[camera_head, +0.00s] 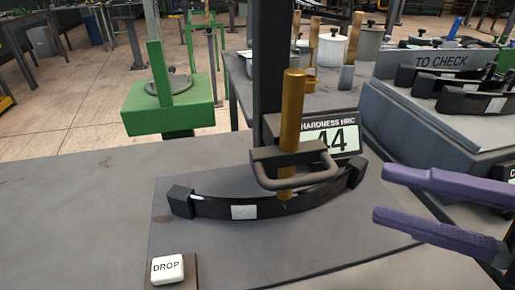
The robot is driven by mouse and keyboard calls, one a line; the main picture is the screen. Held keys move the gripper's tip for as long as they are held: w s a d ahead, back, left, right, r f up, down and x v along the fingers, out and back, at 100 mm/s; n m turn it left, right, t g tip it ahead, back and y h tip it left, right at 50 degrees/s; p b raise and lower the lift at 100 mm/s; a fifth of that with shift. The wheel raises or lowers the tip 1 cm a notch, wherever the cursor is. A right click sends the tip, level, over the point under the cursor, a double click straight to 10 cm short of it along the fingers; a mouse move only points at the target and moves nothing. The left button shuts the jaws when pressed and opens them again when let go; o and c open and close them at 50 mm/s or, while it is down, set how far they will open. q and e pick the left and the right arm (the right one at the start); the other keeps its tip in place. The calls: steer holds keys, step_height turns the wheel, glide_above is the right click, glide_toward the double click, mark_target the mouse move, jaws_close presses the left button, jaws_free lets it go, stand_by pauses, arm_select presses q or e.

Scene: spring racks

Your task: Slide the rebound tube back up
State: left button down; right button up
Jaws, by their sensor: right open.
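The rebound tube (291,115) is a gold upright cylinder in a dark sliding bracket with a grey loop handle (298,180). The bracket sits on a dark vertical column (270,60). The tube's lower end is down at a curved black leaf spring (228,208), which lies on a grey plate; exact contact is hard to tell. A display (335,138) behind it reads HARDNESS HRC 44. My right gripper (378,195) has two purple fingers spread apart, empty, to the right of the handle and spring. My left gripper is not in view.
A white DROP button (168,269) sits at the front left of the plate. A rack labelled TO CHECK (446,62) holds several dark springs at the right. A green stand (168,103) is behind at the left. The bench's left part is clear.

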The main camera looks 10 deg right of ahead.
mark_target(312, 182)
steer(key=p+x, duration=0.1)
steer(key=x, duration=0.9)
steer(key=shift+s+a+f, duration=0.15)
steer(key=shift+c, duration=0.3)
jaws_close()
stand_by(0.8)
